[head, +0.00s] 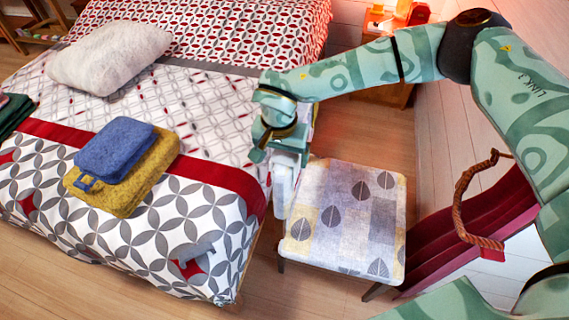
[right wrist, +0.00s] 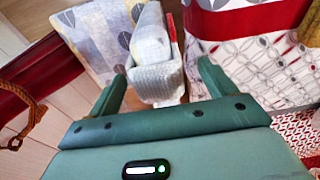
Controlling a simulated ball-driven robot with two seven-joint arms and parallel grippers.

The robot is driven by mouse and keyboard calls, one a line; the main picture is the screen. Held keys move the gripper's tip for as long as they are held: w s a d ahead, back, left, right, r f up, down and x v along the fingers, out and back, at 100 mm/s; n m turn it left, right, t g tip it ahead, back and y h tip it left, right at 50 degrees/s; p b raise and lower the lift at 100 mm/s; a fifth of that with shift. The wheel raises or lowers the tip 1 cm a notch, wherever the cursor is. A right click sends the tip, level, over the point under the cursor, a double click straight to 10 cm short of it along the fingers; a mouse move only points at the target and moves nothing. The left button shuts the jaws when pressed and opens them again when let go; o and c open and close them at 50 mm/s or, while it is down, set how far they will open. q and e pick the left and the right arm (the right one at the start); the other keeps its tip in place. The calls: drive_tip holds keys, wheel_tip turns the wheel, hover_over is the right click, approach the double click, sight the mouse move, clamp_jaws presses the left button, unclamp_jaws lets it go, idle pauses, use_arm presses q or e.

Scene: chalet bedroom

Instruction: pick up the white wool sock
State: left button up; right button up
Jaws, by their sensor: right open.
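A white, knit-textured item, which looks like the white wool sock (right wrist: 153,82), shows in the right wrist view between and beyond my fingers. A smooth pale length reaches up from its knit lower part. In the head view a white shape (head: 284,188) hangs or stands just under my right gripper (head: 285,148), between the bed and the stool. The right gripper is open, and its two green fingers (right wrist: 163,88) lie to either side of the item in the wrist view. I cannot tell whether they touch it. My left gripper is not in view.
The bed (head: 150,215) fills the left, with a blue folded towel (head: 115,145) on a yellow one (head: 140,185), and a white pillow (head: 108,55). A leaf-patterned stool (head: 345,220) stands close right of the gripper. A dark red piece with a rope (head: 465,200) is further right.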

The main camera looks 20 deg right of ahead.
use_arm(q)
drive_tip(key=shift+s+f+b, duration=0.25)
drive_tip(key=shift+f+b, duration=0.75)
use_arm(e)
drive_tip(key=f, duration=0.3)
drive_tip(key=w+d+f, duration=0.1)
drive_tip(key=f, duration=0.1)
drive_tip(key=shift+d+f, duration=0.1)
drive_tip(key=shift+f, duration=0.05)
drive_tip(key=shift+c, duration=0.3)
drive_tip(key=shift+s, duration=0.1)
drive_tip(key=c, duration=1)
